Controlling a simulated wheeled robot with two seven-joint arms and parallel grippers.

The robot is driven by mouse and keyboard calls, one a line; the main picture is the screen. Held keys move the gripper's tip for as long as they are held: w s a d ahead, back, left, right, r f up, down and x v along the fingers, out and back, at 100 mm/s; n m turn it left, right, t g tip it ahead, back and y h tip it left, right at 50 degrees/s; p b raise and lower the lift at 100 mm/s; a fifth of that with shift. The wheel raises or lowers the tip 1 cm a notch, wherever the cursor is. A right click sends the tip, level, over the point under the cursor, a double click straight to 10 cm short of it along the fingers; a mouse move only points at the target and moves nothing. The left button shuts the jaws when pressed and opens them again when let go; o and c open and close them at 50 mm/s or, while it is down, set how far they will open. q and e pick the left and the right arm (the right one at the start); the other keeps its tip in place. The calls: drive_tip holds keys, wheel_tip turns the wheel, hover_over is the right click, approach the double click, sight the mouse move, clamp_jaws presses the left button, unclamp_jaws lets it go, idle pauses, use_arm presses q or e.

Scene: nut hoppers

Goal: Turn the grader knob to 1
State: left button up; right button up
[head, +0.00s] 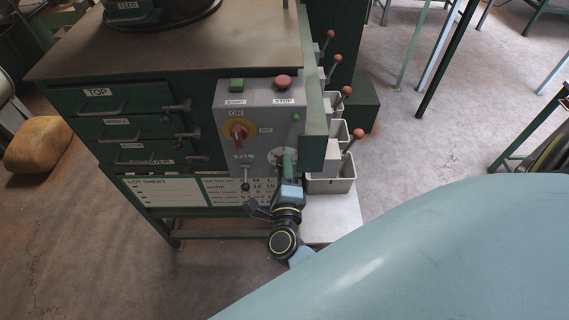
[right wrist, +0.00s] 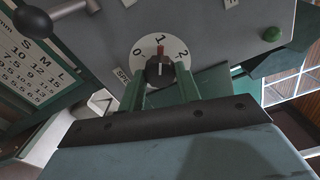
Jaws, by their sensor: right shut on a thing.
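The grader knob (right wrist: 160,67) is black, with a red and white pointer line, on a round white dial (right wrist: 139,52) marked 0, 1 and 2 and a partly hidden word at lower left. The pointer stands up toward the 1. My right gripper (right wrist: 161,88) has its green fingers on both sides of the knob and is shut on it. In the head view the right gripper (head: 288,168) reaches the dial (head: 274,154) at the lower right of the grey control panel (head: 263,115) and hides the knob. My left gripper is not in view.
The panel also has a green start button (head: 236,85), a red stop button (head: 283,82), a red-and-yellow switch (head: 238,132) and a lever (head: 245,178). Grey bins (head: 331,186) and red-knobbed levers (head: 358,134) stand just right of it. Labelled drawers (head: 110,106) are at left.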

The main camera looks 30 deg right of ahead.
drive_tip(key=o, duration=1)
drive_tip(key=shift+c, duration=0.2)
drive_tip(key=v, duration=1.3)
drive_tip(key=shift+s, duration=0.2)
